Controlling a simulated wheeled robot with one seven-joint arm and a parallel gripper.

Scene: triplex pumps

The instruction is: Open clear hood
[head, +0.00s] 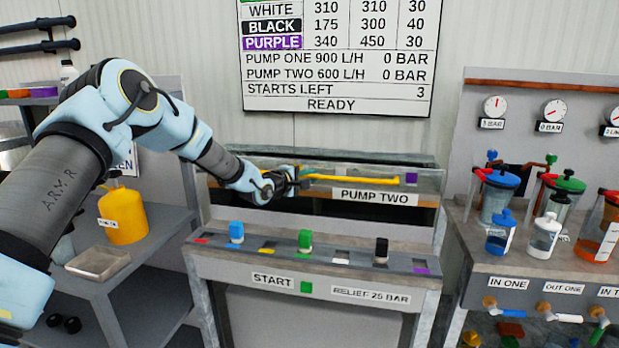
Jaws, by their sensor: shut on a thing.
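The clear hood (428,190) is a see-through panel at the back of the PUMP TWO bench, above its label (375,197). A yellow bar handle (350,179) runs along it. My gripper (291,178) reaches in from the left and is shut at the left end of this handle. The fingers are small and partly hidden by my wrist, so the exact grip is unclear. I cannot tell from this view how far the hood is raised.
The bench front (310,267) holds blue, green and black plugs and a green START button (306,287). A side shelf at left carries a yellow jug (123,215) and a metal tray (97,262). Jars and gauges crowd the right bench (520,264).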

